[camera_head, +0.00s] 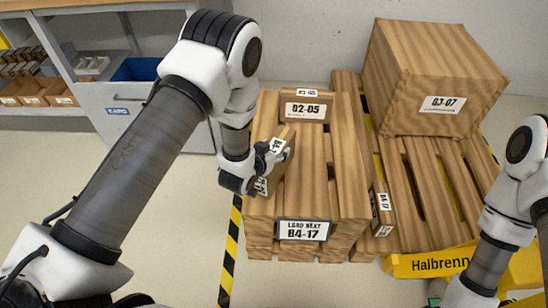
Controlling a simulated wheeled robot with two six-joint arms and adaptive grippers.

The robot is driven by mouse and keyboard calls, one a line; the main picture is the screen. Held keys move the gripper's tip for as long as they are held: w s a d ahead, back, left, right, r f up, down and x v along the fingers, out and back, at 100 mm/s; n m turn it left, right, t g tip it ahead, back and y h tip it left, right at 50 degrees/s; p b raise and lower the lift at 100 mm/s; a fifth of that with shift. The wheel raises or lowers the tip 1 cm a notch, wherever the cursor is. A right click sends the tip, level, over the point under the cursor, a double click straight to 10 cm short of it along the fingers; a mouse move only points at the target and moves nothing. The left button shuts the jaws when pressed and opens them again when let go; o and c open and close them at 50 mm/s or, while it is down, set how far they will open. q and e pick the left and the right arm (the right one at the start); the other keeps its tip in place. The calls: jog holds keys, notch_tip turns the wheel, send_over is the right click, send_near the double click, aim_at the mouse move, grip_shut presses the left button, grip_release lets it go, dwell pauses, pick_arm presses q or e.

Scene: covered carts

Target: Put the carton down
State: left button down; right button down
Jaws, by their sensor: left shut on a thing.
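A small brown carton (284,158) with white labels is in my left gripper (268,160), over the left edge of the wooden pallet (322,190). The carton is tilted; I cannot tell whether it touches the slats. The gripper is shut on it and hides part of it. The pallet's front sign (303,230) reads "LOAD NEXT B4-17". Another carton (305,105), labelled 02-05, sits at the pallet's back. My right arm enters at the right, but its gripper is not in view.
A yellow Halbrenn bar (435,262) lies in front. A shelf (95,65) stands at back left. The middle and front slats are clear.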

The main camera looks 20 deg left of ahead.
pick_arm(q)
jog(key=shift+f, duration=1.45)
jog(key=shift+f+b, duration=0.15)
jog(key=shift+b, duration=0.2)
jog(key=shift+c, duration=1.4)
grip_release()
